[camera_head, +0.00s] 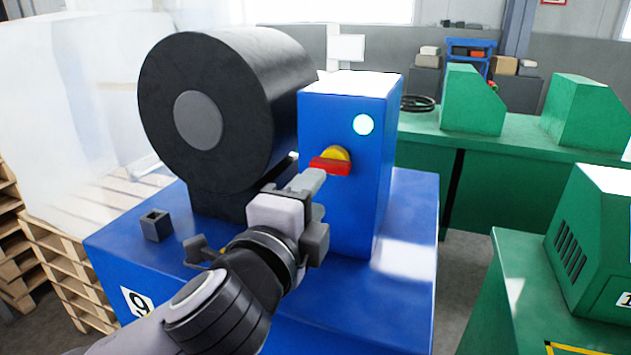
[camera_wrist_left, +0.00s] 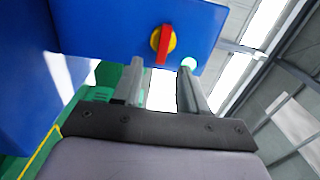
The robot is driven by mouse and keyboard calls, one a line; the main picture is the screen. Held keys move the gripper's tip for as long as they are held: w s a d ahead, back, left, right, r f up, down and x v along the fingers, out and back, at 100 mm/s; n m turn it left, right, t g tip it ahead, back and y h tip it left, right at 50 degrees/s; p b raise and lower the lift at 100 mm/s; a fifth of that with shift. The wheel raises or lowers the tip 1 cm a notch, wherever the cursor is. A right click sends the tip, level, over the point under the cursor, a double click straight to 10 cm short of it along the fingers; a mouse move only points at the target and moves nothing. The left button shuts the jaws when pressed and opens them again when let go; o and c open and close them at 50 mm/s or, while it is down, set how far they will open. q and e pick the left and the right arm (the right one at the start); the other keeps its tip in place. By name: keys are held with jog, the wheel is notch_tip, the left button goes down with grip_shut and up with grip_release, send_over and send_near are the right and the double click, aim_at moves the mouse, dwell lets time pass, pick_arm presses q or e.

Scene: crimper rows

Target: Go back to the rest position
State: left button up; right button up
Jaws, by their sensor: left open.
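My left gripper (camera_head: 308,183) is in front of the blue machine's upright box (camera_head: 345,205), close to a red switch handle (camera_head: 328,166) on a yellow round base (camera_head: 338,154). In the left wrist view the open fingers (camera_wrist_left: 163,85) point toward the box, with the red handle (camera_wrist_left: 163,45) beyond them and nothing between them. The handle looks level in the head view. A gap between the fingers and the handle shows in the wrist view. A pale lit lamp (camera_head: 364,124) sits above the switch. My right gripper is not in view.
A large black drum (camera_head: 225,110) stands left of the box on the blue base (camera_head: 405,225). A small dark square socket (camera_head: 156,226) is on the base. Wooden pallets (camera_head: 60,265) stand at left, green machines (camera_head: 560,265) at right, with grey floor (camera_head: 460,275) between.

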pick_arm(q)
jog(key=s+a+f+n+g+y, duration=0.1)
jog(key=s+a+f+n+g, duration=0.3)
jog(key=f, duration=0.5)
jog(key=s+a+f+n+g+y, duration=0.2)
jog(key=s+a+f+n, duration=0.35)
jog(key=f, duration=0.45)
jog(key=s+a+f+n+g+y, duration=0.1)
jog(key=s+a+f+n+g, duration=0.4)
jog(key=f, duration=0.4)
jog(key=s+a+f+n+g+y, duration=0.1)
jog(key=s+a+f+n, duration=0.2)
jog(key=s, duration=0.2)
jog(key=s+a+f+n+g, duration=0.1)
jog(key=s+a+f+n, duration=0.15)
jog(key=s, duration=0.25)
jog(key=w+d+f+t+h, duration=0.1)
jog(key=w+d+f+t, duration=0.1)
jog(key=w+f+t, duration=0.4)
jog(key=shift+w+f+m+h, duration=0.3)
jog(key=shift+f+m, duration=0.1)
jog(key=shift+f, duration=1.55)
